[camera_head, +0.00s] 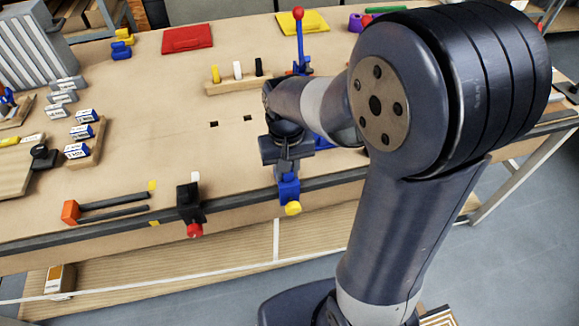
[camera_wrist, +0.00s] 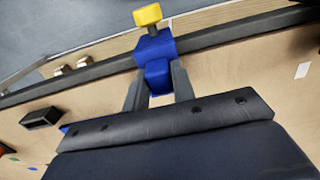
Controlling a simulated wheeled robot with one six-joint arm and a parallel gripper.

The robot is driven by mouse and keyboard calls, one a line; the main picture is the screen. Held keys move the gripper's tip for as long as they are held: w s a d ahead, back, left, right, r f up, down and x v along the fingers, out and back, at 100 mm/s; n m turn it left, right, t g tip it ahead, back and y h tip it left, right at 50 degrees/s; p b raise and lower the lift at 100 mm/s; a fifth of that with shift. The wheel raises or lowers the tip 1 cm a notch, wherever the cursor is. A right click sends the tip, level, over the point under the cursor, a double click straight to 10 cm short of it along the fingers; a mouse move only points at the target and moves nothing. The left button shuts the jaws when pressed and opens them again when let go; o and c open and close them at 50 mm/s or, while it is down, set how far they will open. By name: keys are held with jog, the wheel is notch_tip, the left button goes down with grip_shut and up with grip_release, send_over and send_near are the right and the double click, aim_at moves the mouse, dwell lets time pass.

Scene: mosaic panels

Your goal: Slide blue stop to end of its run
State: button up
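The blue stop (camera_head: 289,187) with its yellow knob (camera_head: 293,208) sits on the dark rail (camera_head: 245,199) along the table's front edge. In the wrist view the blue stop (camera_wrist: 155,48) is at top centre, its yellow knob (camera_wrist: 147,15) beyond the rail (camera_wrist: 225,37). My gripper (camera_wrist: 158,82) has one finger on each side of the stop's narrow inner part, with no clear gap visible. In the head view my gripper (camera_head: 288,163) is directly above and behind the stop, its fingers mostly hidden.
A black stop (camera_head: 188,201) with a red knob stands farther left on the rail. An orange block (camera_head: 70,212) with dark rods is at far left. The rail between the two stops looks clear.

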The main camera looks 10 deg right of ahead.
jog(key=o, duration=0.4)
jog(key=shift+a, duration=0.25)
jog(key=shift+o, duration=0.2)
notch_tip(320, 180, up, 11)
jog(key=shift+f, duration=0.2)
notch_tip(320, 180, down, 10)
jog(key=shift+d+f, duration=0.1)
jog(key=shift+f, duration=0.1)
jog(key=shift+d+f, duration=0.15)
jog(key=shift+d, duration=0.35)
dwell(0.5)
